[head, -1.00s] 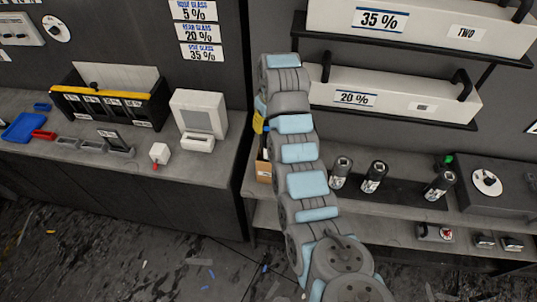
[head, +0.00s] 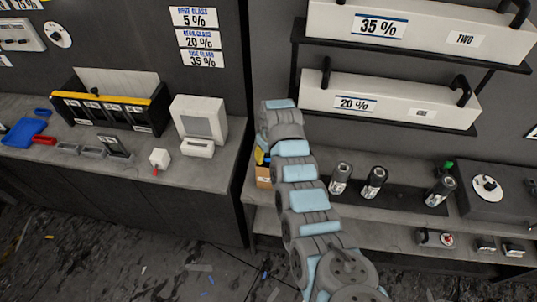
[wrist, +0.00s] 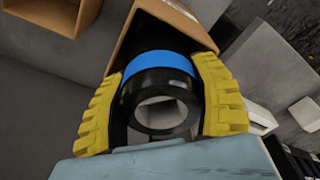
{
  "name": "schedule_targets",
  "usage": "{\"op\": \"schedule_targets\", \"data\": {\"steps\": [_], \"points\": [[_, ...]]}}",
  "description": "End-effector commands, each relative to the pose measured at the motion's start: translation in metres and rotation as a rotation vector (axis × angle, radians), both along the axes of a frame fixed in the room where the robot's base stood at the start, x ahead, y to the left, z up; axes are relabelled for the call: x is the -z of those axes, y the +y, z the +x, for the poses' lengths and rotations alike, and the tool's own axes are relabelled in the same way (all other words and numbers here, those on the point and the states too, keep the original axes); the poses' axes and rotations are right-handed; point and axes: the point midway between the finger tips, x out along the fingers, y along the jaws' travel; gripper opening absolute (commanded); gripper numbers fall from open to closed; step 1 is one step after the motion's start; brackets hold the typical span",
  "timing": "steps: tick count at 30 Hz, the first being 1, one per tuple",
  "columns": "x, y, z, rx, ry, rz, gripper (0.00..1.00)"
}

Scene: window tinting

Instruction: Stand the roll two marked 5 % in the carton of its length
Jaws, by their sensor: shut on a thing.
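My gripper (wrist: 160,70) has its two yellow fingers closed on either side of a black roll (wrist: 150,83) in the wrist view. The roll has a blue band and a hollow pale core facing the camera. Its far part lies within the open mouth of a brown carton (wrist: 190,26), with the near end sticking out. No 5 % mark on the roll is readable. In the head view my arm hides most of the gripper; a bit of yellow finger (head: 261,157) shows just above the carton (head: 264,177). The roll is not distinguishable there.
Another brown carton (wrist: 55,12) is at upper left in the wrist view. Black cans (head: 341,178) stand on the shelf right of my arm. White boxes marked 20 % (head: 400,100) and 35 % (head: 425,30) sit above. A grey bench (head: 215,165) is at left.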

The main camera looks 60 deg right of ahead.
Motion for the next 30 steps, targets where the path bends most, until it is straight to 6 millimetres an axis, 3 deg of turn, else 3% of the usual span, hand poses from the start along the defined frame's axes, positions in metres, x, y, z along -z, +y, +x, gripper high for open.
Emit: {"op": "schedule_targets", "data": {"steps": [14,15,17,30], "points": [[0.0079,-0.0003,-0.0001,0.0,0.0,-0.001,0.23],[0.0072,-0.0004,-0.0004,0.001,0.0,-0.001,0.75],[0.0072,-0.0004,-0.0004,0.001,0.0,-0.001,0.91],[0.0029,-0.0004,-0.0004,0.001,0.0,-0.001,0.91]]}}
